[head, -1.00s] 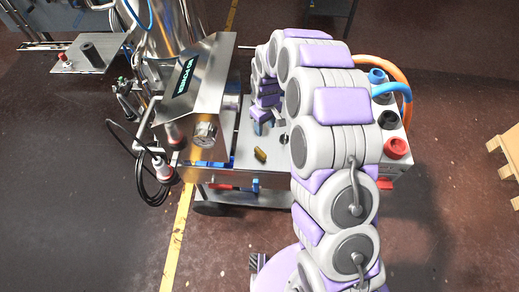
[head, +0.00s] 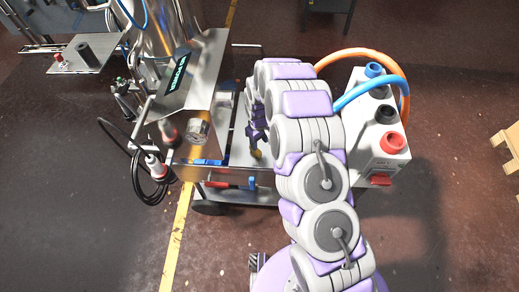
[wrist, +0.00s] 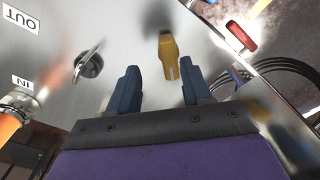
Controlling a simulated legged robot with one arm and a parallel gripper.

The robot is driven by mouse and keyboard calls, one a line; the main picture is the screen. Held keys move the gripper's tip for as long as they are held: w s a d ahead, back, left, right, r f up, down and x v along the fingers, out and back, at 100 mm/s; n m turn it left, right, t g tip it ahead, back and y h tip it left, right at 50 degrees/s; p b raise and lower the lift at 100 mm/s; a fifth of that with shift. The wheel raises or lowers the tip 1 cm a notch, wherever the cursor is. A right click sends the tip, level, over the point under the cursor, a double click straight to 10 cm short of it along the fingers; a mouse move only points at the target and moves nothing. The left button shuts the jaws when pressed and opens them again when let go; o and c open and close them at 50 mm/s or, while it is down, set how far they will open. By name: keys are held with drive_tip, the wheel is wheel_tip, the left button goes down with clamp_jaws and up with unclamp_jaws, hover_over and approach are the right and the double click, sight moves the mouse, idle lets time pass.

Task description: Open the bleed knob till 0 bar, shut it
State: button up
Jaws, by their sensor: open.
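My gripper (wrist: 160,74) is open, with two dark blue fingers. A yellow lever-like knob (wrist: 168,55) on the metal panel (wrist: 125,30) lies just beyond the fingertips, nearer the right finger, and points into the gap. No contact with it is visible. A black and silver knob (wrist: 90,63) sits left of the fingers. Which of the two is the bleed knob, I cannot tell. In the head view my gripper (head: 255,142) is low over the panel, partly hidden by my arm, with the yellow knob (head: 256,153) beside it. The round gauge (head: 198,130) is too small to read.
The panel has "OUT" (wrist: 20,17) and "IN" (wrist: 22,82) labels, with an orange hose (wrist: 12,122) at IN. A red handle (wrist: 241,36) and black cables (wrist: 285,72) lie at the right. A grey box (head: 378,150) with colored ports stands right of my arm.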

drive_tip(key=a+f, duration=0.1)
drive_tip(key=f, duration=0.1)
drive_tip(key=a+f, duration=0.1)
drive_tip(key=a+f+b, duration=0.1)
drive_tip(key=f, duration=0.1)
drive_tip(key=shift+s+f, duration=0.1)
drive_tip(key=shift+f, duration=0.2)
drive_tip(key=shift+d+f, duration=0.1)
drive_tip(key=shift+d+r, duration=0.2)
drive_tip(key=shift+d, duration=0.9)
drive_tip(key=shift+c, duration=0.4)
drive_tip(key=shift+a, duration=0.2)
drive_tip(key=c, duration=0.3)
drive_tip(key=shift+a+f, duration=0.15)
drive_tip(key=shift+a, duration=0.45)
drive_tip(key=c, duration=0.3)
drive_tip(key=shift+c, duration=0.7)
drive_tip(key=shift+d, duration=0.2)
clamp_jaws()
